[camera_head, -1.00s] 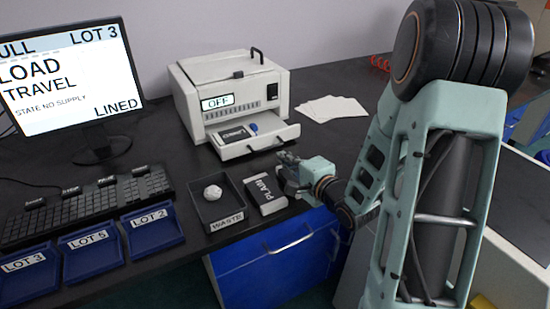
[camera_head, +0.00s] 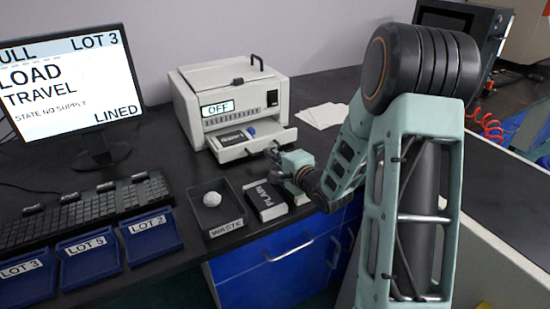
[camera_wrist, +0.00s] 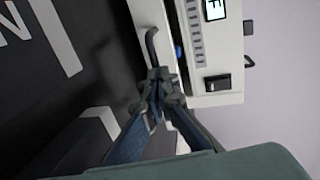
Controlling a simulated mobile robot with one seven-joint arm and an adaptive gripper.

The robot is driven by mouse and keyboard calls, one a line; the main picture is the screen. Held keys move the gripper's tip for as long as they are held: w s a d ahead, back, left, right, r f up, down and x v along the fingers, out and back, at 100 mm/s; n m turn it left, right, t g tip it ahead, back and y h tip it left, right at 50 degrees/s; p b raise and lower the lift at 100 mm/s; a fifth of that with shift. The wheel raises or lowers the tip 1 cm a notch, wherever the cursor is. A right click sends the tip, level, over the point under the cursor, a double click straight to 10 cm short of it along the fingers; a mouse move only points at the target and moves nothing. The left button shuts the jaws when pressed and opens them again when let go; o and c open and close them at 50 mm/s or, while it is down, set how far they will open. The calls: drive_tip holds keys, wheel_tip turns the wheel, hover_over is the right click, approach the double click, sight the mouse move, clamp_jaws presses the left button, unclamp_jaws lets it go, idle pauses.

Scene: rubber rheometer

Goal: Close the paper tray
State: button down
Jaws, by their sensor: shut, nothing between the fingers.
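The white printer (camera_head: 235,95) has its paper tray (camera_head: 262,147) pulled out at the front. A dark pack with a white label (camera_head: 232,137) and a small blue item (camera_head: 251,132) lie in the tray. My gripper (camera_head: 273,153) is shut and empty at the right part of the tray's front. In the wrist view, the shut fingertips (camera_wrist: 157,82) are close to a grey bent handle (camera_wrist: 151,45) on the tray front. I cannot tell whether they touch it. The fingers hide part of the tray there.
A pack labelled PLAIN (camera_head: 266,201) and a black WASTE bin (camera_head: 228,224) with a crumpled ball (camera_head: 212,198) sit below the tray. White sheets (camera_head: 323,116) lie right of the printer. A keyboard (camera_head: 85,210) and blue lot bins (camera_head: 152,232) are at left.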

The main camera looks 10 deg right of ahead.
sight(252, 133)
drive_tip(key=x, duration=0.4)
drive_tip(key=r+x, duration=0.1)
drive_tip(key=x, duration=0.2)
drive_tip(key=r+x, duration=0.1)
drive_tip(key=x, duration=0.3)
drive_tip(key=shift+w+a+r, duration=0.15)
drive_tip(key=shift+w+a, duration=0.05)
drive_tip(key=shift+w, duration=0.35)
drive_tip(key=shift+w+r, duration=0.15)
drive_tip(key=shift+w, duration=0.05)
drive_tip(key=shift+s, duration=0.1)
